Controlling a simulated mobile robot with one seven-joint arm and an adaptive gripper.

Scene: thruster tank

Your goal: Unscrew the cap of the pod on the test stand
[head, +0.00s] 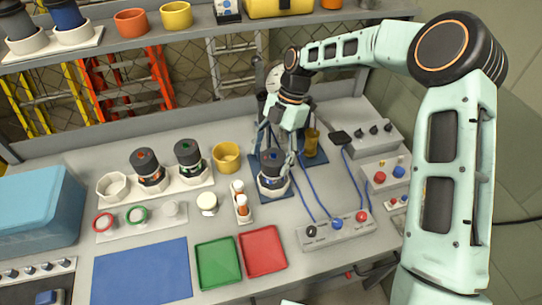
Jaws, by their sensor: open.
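The pod (271,181) stands upright in a white holder on a dark blue plate (282,196) near the middle of the bench. Its dark cap (272,160) is on top. My gripper (274,149) comes down from above, with its fingers spread on either side of the cap. The fingers hide part of the cap's upper edge. I cannot tell whether either finger touches the cap.
Two other dark-capped pods (147,167) (188,157) stand in a white rack at left. A yellow cup (226,157) and a white bottle holder (242,210) are close by. A grey connector box (337,231) with blue cables lies at right. Green (218,262) and red (263,250) trays lie in front.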

